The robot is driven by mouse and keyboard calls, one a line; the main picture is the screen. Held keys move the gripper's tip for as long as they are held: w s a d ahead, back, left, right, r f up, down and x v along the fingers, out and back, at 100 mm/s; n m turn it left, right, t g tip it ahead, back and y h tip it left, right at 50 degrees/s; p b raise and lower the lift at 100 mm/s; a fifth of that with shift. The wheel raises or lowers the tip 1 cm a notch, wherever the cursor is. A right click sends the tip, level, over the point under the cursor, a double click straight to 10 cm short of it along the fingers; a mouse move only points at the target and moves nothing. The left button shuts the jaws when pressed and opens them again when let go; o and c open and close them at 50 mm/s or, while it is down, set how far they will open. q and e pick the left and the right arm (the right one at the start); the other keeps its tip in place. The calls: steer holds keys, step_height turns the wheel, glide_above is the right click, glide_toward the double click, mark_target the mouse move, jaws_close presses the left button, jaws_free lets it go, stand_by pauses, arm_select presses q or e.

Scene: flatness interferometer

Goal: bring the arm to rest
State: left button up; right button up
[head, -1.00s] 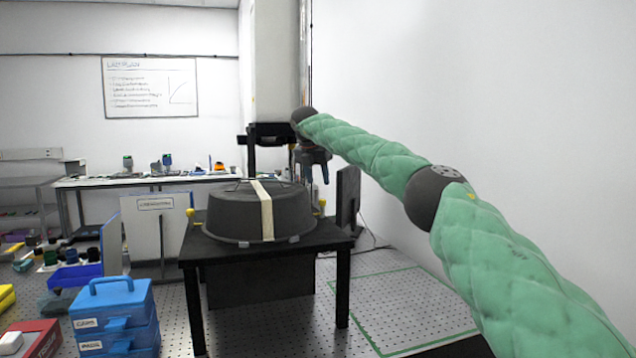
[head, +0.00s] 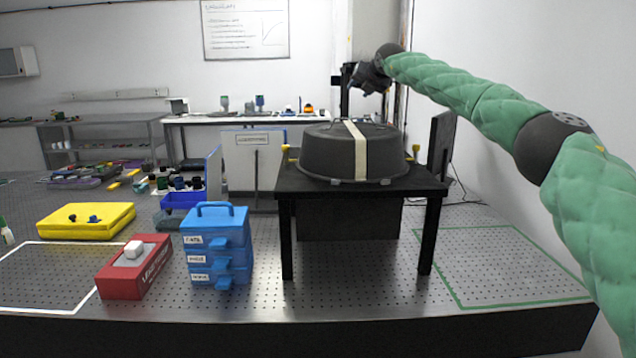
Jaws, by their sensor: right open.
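My right arm (head: 465,88), in green quilted sleeves with dark joints, comes in from the right edge and reaches up and across. Its dark gripper (head: 362,80) is raised above and behind the black domed cover on the small black table. The jaws are open with nothing seen between them; the fingers are small and partly lost against the dark post behind. My left gripper is not in view.
The black domed cover (head: 335,155) with a pale strap sits on the black table (head: 430,188). A dark upright panel (head: 441,140) stands right of it. Blue drawers (head: 216,245), a red box (head: 135,268) and a yellow case (head: 85,220) stand left. The green-outlined area (head: 500,265) is clear.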

steer(key=s+a+r+n+t+y, duration=0.1)
steer(key=s+a+r+t+y, duration=0.1)
steer(key=s+a+r+y, duration=0.6)
steer(key=s+a+r+n+t+y, duration=0.2)
steer(key=s+a+r+y, duration=0.15)
steer(key=a+r, duration=0.9)
steer(key=s+a+r+m+t+h, duration=0.2)
steer(key=s+r+m+t, duration=0.1)
steer(key=s+m+t, duration=0.4)
steer(key=s+a+r+m+t+h, duration=0.1)
steer(key=s+r+m+t+h, duration=0.15)
steer(key=s+m, duration=0.4)
steer(key=s+d+f+m+g+h, duration=0.3)
steer(key=s+d+f+m+g, duration=0.7)
steer(key=f, duration=1.6)
steer(key=s+d+f+m+g+h, duration=0.1)
steer(key=s+d+f+m+h, duration=0.4)
steer(key=s+f, duration=1.55)
steer(key=s+d+f+m+g+h, duration=0.2)
steer(key=s+d+f+m+g, duration=0.5)
steer(key=f, duration=2.4)
steer(key=s+d+f+g, duration=0.1)
steer(key=s+f+g, duration=0.1)
steer(key=s+f, duration=0.9)
steer(key=s+d+f+g, duration=0.2)
steer(key=s+f+g, duration=0.1)
steer(key=s+f, duration=0.8)
steer(key=s, duration=0.4)
steer(key=shift+s, duration=0.2)
